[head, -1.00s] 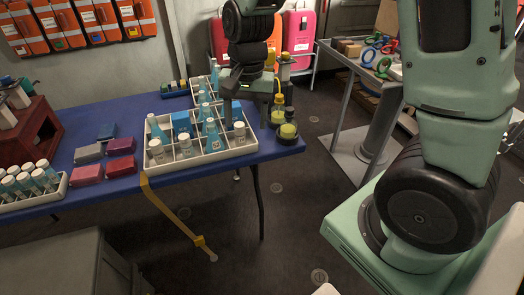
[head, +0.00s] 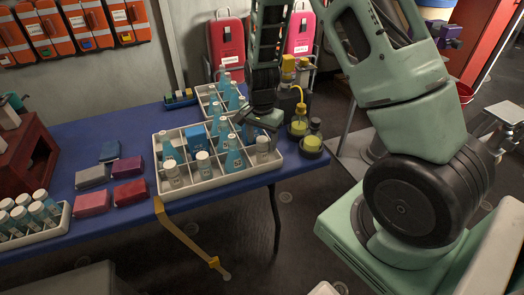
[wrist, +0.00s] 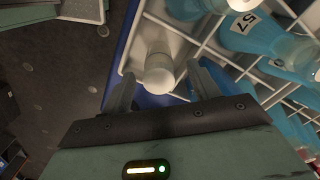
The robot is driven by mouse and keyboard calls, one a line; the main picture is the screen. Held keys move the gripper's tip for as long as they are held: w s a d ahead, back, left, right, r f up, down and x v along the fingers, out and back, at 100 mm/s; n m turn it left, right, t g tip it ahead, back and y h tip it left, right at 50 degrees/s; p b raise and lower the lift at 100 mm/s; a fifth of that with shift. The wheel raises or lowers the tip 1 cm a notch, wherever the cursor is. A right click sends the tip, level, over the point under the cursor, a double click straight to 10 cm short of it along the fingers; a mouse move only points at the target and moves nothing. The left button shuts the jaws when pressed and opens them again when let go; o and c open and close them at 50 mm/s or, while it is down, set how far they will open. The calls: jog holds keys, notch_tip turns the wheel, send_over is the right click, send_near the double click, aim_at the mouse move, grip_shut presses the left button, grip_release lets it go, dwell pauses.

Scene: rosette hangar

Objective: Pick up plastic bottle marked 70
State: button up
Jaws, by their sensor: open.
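My gripper (wrist: 163,88) is open in the wrist view, with one finger on each side of a white-capped bottle (wrist: 158,68). The bottle stands in a corner cell of a white divided tray, beyond the fingertips or between them; I cannot tell which. Its label is not readable. In the head view, my gripper (head: 258,122) is over the tray's right end, just above a small white-capped bottle (head: 263,146). No mark 70 can be read. A blue bottle marked 57 (wrist: 243,33) lies to the right in the wrist view.
The white divided tray (head: 222,178) holds several blue bottles and a blue box on a blue table (head: 90,130). Yellow-liquid flasks (head: 313,140) stand close to its right. Coloured boxes (head: 130,191) and another bottle rack (head: 62,222) are at left.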

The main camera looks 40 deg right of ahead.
aim_at(262, 152)
jog(key=shift+s+a+f, duration=0.1)
jog(key=shift+f, duration=2.55)
jog(key=c, duration=1.1)
